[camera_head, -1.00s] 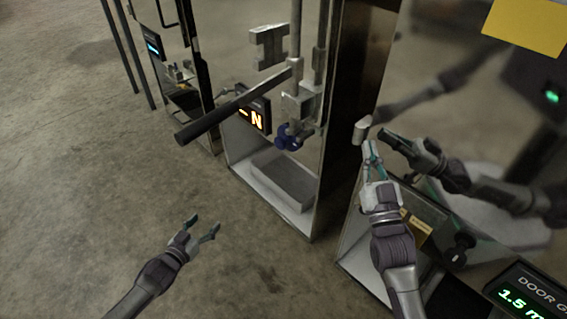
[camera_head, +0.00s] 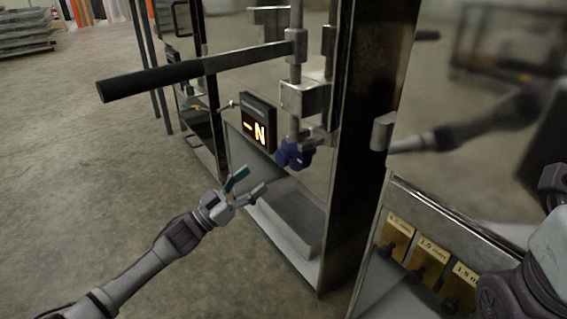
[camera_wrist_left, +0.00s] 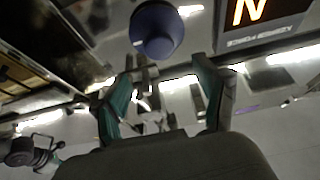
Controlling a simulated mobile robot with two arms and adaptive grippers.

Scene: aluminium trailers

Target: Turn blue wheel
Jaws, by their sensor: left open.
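The blue wheel (camera_head: 293,153) sits low on the metal fixture at the end of a vertical rod. It also shows as a round blue knob at the top of the left wrist view (camera_wrist_left: 156,30). My left gripper (camera_head: 252,184) is open and empty, below and to the left of the wheel and apart from it. In the left wrist view its two teal-lined fingers (camera_wrist_left: 162,78) are spread, with the wheel beyond them. Part of my right arm (camera_head: 535,275) shows at the lower right edge; its gripper is outside the picture.
A long black-handled lever (camera_head: 155,82) reaches left above the wheel. A display showing "-N" (camera_head: 258,126) is left of the wheel. A grey block (camera_head: 290,222) lies below it in the metal frame. Labelled yellow tags (camera_head: 397,232) stand at the right.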

